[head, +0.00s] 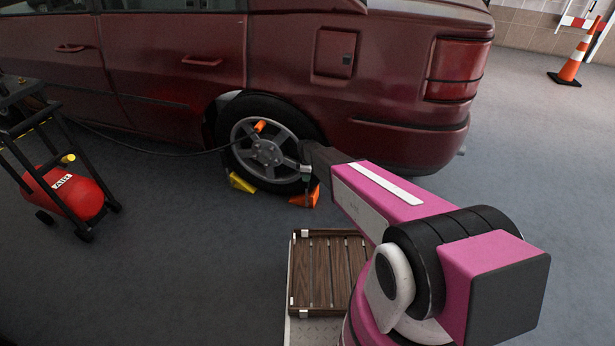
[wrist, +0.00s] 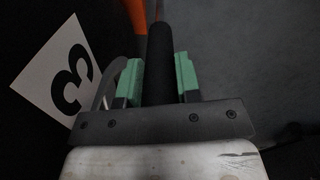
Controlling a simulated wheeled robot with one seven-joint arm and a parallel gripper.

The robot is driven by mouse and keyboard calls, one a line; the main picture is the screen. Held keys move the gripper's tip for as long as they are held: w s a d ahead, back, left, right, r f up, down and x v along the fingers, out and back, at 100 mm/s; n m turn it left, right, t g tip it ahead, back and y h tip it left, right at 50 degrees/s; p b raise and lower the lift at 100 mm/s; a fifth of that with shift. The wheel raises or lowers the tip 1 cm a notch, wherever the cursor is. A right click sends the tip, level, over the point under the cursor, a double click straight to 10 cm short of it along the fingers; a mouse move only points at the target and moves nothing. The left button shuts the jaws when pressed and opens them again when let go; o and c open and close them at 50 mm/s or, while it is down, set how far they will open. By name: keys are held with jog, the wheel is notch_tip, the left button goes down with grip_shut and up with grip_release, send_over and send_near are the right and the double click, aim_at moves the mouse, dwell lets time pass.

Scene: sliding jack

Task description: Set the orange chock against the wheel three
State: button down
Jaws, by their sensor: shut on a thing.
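The orange chock (head: 305,198) is on the floor at the right side of the rear wheel (head: 266,146) of the dark red car; whether it touches the tyre I cannot tell. My gripper (head: 307,173) is just above it, beside the tyre. In the wrist view the green fingers of my gripper (wrist: 158,78) are shut around a black bar (wrist: 160,55), with the chock's orange part (wrist: 136,15) beyond. A white card with a 3 (wrist: 62,75) is at the left of that view.
A yellow chock (head: 242,183) lies at the wheel's left side. A red air tank (head: 75,194) on a black frame stands left, with a hose running to the wheel. A slatted wooden tray (head: 329,268) is in front. A traffic cone (head: 573,62) stands far right.

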jog(key=shift+w+a, duration=0.15)
jog(key=shift+a, duration=0.25)
dwell(0.3)
jog(key=c, duration=0.7)
grip_release()
jog(key=shift+c, duration=0.2)
notch_tip(320, 180, up, 11)
jog(key=shift+f, duration=0.1)
jog(key=s+d+r+m, duration=0.5)
jog(key=s+d, duration=0.2)
jog(key=s, duration=0.2)
jog(key=s+d+r+m, duration=0.6)
jog(key=s+d, duration=0.1)
jog(key=s, duration=0.2)
jog(key=s+d+r+m, duration=0.6)
jog(key=s, duration=0.4)
jog(key=shift+d, duration=0.4)
